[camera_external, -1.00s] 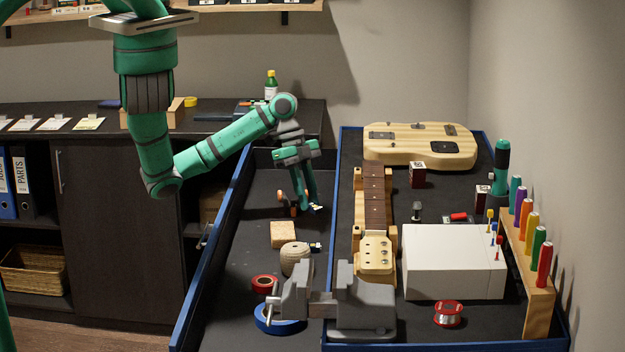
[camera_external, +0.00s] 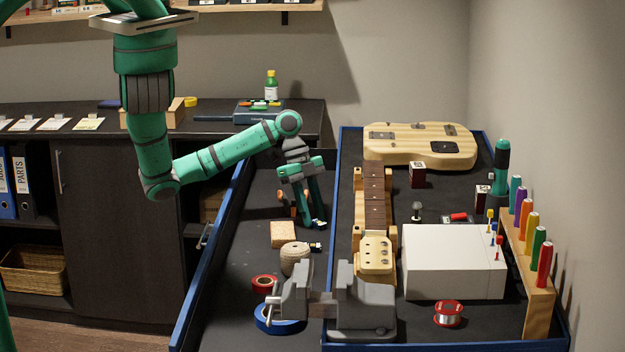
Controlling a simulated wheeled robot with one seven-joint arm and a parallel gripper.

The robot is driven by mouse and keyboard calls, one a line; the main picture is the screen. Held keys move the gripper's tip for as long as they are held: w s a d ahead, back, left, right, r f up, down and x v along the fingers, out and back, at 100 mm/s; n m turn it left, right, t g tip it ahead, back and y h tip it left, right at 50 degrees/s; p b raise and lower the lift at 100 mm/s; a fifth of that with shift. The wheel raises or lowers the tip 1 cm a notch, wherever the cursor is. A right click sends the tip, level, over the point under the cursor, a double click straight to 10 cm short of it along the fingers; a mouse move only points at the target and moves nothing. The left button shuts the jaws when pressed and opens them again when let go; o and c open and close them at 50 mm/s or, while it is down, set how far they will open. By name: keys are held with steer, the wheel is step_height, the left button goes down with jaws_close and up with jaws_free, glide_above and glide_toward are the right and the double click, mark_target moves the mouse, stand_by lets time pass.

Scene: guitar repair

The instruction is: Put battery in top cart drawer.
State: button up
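My gripper (camera_external: 314,225) points down inside the open cart drawer (camera_external: 232,262), the dark tray with blue walls left of the cart top. Its two green fingers are close together at the tips. A tiny pale spot shows at the tips; I cannot tell whether it is a held object or whether the fingers are shut. I cannot surely identify the battery. A small dark-red box with a pale label (camera_external: 418,174) stands on the cart top, and a similar dark box (camera_external: 482,197) stands further right.
The drawer also holds a cork-coloured block (camera_external: 284,234), a twine ball (camera_external: 294,257), red tape (camera_external: 265,282) and blue tape (camera_external: 275,322). A grey vise (camera_external: 362,300) stands at the near edge. A guitar body (camera_external: 420,143), neck (camera_external: 374,195) and white box (camera_external: 453,262) occupy the cart top.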

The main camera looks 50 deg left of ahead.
steer(key=shift+o, duration=0.6)
steer(key=shift+r, duration=0.25)
steer(key=v, duration=1.1)
steer(key=shift+a+r, duration=0.25)
steer(key=shift+r, duration=0.1)
steer(key=shift+f, duration=0.1)
steer(key=x, duration=1.2)
steer(key=shift+f, duration=0.1)
steer(key=shift+r, duration=1.25)
